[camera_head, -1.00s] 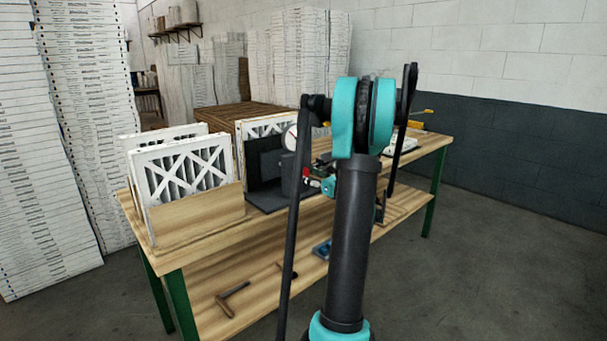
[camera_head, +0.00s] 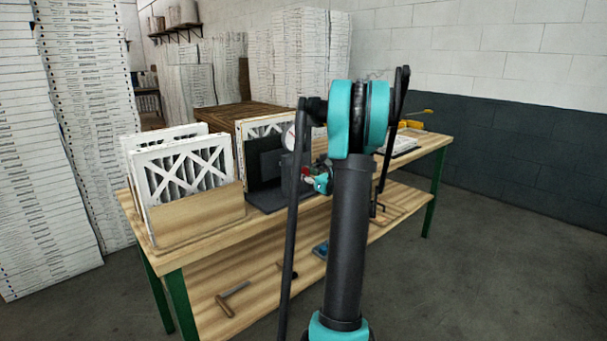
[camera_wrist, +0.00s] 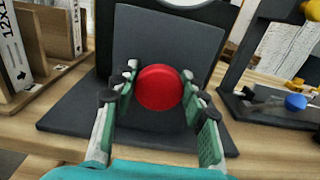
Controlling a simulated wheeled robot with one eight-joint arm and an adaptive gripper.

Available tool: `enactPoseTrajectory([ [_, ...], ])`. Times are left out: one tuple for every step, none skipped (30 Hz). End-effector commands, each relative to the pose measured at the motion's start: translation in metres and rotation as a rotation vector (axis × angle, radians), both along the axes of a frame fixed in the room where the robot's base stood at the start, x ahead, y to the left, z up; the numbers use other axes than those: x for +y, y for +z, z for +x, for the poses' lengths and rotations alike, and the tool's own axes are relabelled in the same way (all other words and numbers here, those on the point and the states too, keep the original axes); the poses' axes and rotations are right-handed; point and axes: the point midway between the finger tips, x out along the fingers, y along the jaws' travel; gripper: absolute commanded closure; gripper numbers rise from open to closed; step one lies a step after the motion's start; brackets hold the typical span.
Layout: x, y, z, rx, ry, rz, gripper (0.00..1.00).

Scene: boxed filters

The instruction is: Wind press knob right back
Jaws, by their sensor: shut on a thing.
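The press knob (camera_wrist: 159,88) is a round red disc, seen face-on in the middle of the wrist view in front of a dark upright plate. My gripper (camera_wrist: 158,90) has one finger on each side of the knob and is shut on it. In the head view my gripper (camera_head: 318,181) is small and partly hidden behind my arm, at the front of the dark press (camera_head: 266,165). A dial gauge (camera_head: 289,136) with a white face stands above the press. The back of the knob is hidden.
White-framed filters (camera_head: 185,170) stand in a wooden holder to the left on the workbench (camera_head: 200,240). In the wrist view a dark fixture with a blue knob (camera_wrist: 295,102) stands close on the right. A hammer (camera_head: 232,297) lies on the lower shelf.

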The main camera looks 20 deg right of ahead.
Motion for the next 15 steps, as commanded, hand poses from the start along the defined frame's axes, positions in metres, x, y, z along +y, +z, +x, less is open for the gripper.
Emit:
enactPoseTrajectory([
  [0.0000,0.0000,-0.0001,0.000,0.000,0.000,0.86],
  [0.0000,0.0000,-0.0001,0.000,0.000,0.000,0.86],
  [0.0000,0.0000,-0.0001,-0.001,0.000,-0.002,0.86],
  [0.0000,0.0000,-0.0001,-0.001,0.000,-0.003,0.86],
  [0.0000,0.0000,-0.0001,-0.002,0.000,-0.006,0.86],
  [0.0001,0.0000,-0.0001,-0.004,0.000,-0.011,0.86],
  [0.0000,0.0000,-0.0002,-0.006,0.000,-0.016,0.86],
  [0.0001,0.0000,-0.0001,-0.008,0.000,-0.022,0.86],
  [0.0002,0.0000,-0.0002,-0.012,0.000,-0.033,0.86],
  [0.0002,0.0000,-0.0002,-0.016,0.000,-0.043,0.86],
  [0.0002,0.0000,-0.0003,-0.020,0.000,-0.055,0.86],
  [0.0003,0.0000,-0.0003,-0.027,0.000,-0.073,0.86],
  [0.0004,0.0000,-0.0004,-0.032,0.000,-0.088,0.86],
  [0.0005,0.0000,-0.0004,-0.038,0.000,-0.105,0.86],
  [0.0007,0.0000,-0.0005,-0.047,0.000,-0.131,0.86],
])
